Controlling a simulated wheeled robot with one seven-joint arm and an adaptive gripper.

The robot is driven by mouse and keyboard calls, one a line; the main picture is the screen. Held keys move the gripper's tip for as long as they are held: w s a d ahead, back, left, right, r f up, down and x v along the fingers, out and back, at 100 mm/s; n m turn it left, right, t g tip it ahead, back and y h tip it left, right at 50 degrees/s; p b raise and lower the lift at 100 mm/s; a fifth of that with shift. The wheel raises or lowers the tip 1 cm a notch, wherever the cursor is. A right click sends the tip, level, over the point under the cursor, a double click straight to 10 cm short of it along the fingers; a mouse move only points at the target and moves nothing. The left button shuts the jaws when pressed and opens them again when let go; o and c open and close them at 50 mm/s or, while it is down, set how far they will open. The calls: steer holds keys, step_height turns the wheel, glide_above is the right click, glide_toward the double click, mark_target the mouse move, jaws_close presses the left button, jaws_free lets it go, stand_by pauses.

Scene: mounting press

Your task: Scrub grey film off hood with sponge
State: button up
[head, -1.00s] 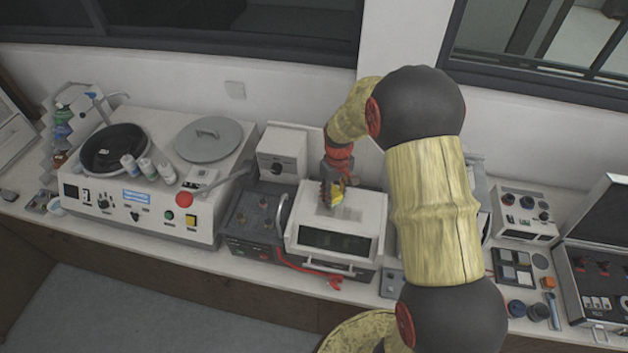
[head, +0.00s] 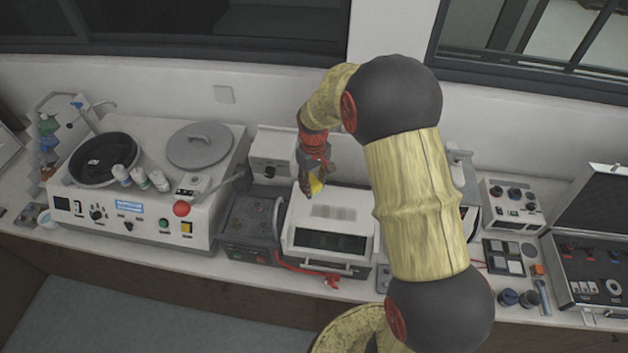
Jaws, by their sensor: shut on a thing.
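The white hood (head: 360,218) of the mounting press stands in the middle of the bench, with a dark window in its sloped front. A faint grey film patch (head: 333,212) lies on its top. My gripper (head: 313,183) is shut on a yellow sponge (head: 316,187) at the hood's left rear edge. The sponge is partly hidden by the fingers. I cannot tell whether it touches the hood.
A dark unit (head: 252,222) with a red cable (head: 305,268) adjoins the hood on the left. A grinder-polisher (head: 150,190) with small bottles stands further left. A small control box (head: 513,205) and an open case (head: 590,265) are at right.

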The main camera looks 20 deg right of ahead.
steer(key=shift+r+p, duration=0.65)
steer(key=shift+r, duration=1)
steer(key=shift+d, duration=0.1)
